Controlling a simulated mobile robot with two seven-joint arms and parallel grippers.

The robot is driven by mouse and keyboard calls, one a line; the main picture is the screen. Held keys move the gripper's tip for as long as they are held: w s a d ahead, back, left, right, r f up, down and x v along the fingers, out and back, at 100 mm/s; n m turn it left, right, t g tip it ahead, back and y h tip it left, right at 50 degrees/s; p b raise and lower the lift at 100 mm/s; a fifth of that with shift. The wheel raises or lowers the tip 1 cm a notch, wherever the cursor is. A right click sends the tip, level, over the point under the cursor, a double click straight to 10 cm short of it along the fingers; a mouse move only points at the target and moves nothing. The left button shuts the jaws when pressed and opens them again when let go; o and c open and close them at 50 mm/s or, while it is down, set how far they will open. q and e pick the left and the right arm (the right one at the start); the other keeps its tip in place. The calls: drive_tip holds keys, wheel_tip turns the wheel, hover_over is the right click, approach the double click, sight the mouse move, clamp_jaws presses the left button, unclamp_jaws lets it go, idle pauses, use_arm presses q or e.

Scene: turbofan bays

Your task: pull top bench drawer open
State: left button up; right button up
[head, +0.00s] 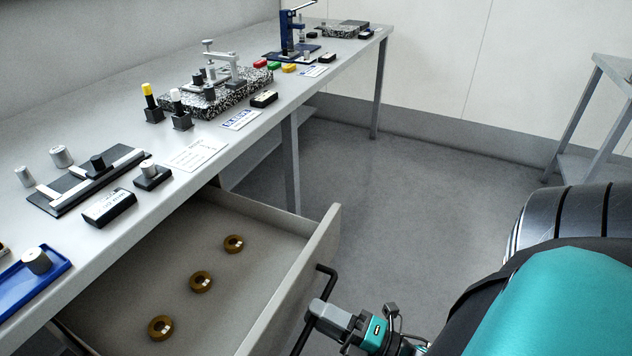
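The bench drawer (262,316) stands pulled out from under the bench top. Several brass-coloured rings lie inside, one of them a ring (201,282) near the middle. A black bar handle (324,283) is on the drawer's front panel (318,240). My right gripper (318,314) is at the handle, with its fingers across the lower part of the bar. Its fingers look closed around the bar, though the far finger is mostly hidden. My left gripper is not in view.
The bench (120,235) runs along the left with fixtures, a black plate (88,180), a granite block (215,98) and a blue press (289,35) on it. Open floor (400,200) lies right of the drawer. Another table (612,68) stands at the right.

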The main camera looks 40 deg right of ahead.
drive_tip(key=b+v, duration=0.1)
drive_tip(key=v, duration=1)
drive_tip(key=shift+s, duration=0.3)
drive_tip(key=shift+d, duration=0.1)
